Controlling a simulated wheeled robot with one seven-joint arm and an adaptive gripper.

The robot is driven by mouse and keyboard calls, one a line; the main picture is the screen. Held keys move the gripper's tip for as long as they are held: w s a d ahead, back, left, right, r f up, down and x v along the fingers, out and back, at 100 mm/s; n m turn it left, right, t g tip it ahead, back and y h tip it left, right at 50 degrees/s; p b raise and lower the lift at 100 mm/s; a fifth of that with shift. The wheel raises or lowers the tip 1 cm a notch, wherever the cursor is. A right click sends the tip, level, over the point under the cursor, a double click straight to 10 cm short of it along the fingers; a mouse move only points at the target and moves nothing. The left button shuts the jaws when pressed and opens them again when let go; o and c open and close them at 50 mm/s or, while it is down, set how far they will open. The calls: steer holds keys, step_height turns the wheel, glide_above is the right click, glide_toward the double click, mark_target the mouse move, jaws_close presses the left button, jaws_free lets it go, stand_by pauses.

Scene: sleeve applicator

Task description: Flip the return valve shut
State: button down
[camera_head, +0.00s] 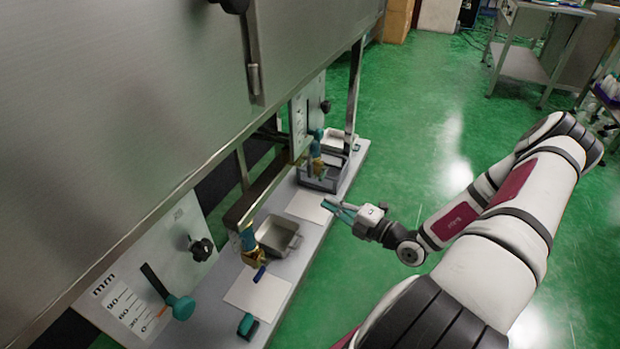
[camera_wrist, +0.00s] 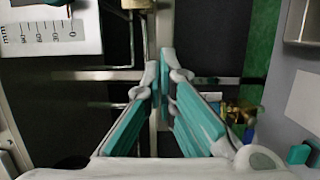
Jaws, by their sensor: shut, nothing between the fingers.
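A brass valve (camera_head: 248,245) with a teal upper part and a blue lever (camera_head: 259,274) hangs under the near end of the steel machine, above the bench. A second brass and teal valve (camera_head: 317,158) hangs farther back. I cannot tell from labels which is the return valve. In the wrist view the gripper's teal fingers (camera_wrist: 165,70) come together. Brass and blue parts (camera_wrist: 238,112) show there behind the right finger, partly hidden.
A grey tray (camera_head: 292,238) and a dark bin (camera_head: 320,182) stand on the bench (camera_head: 308,262). A millimetre scale (camera_head: 128,305) with a teal-knobbed lever (camera_head: 181,307) is at near left. A black knob (camera_head: 201,249) juts out.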

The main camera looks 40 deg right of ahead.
mark_target(308, 166)
steer(key=shift+w, duration=0.15)
steer(key=w+b, duration=0.5)
steer(key=w, duration=0.6)
steer(key=shift+w+d, duration=0.2)
steer(key=shift+d, duration=0.15)
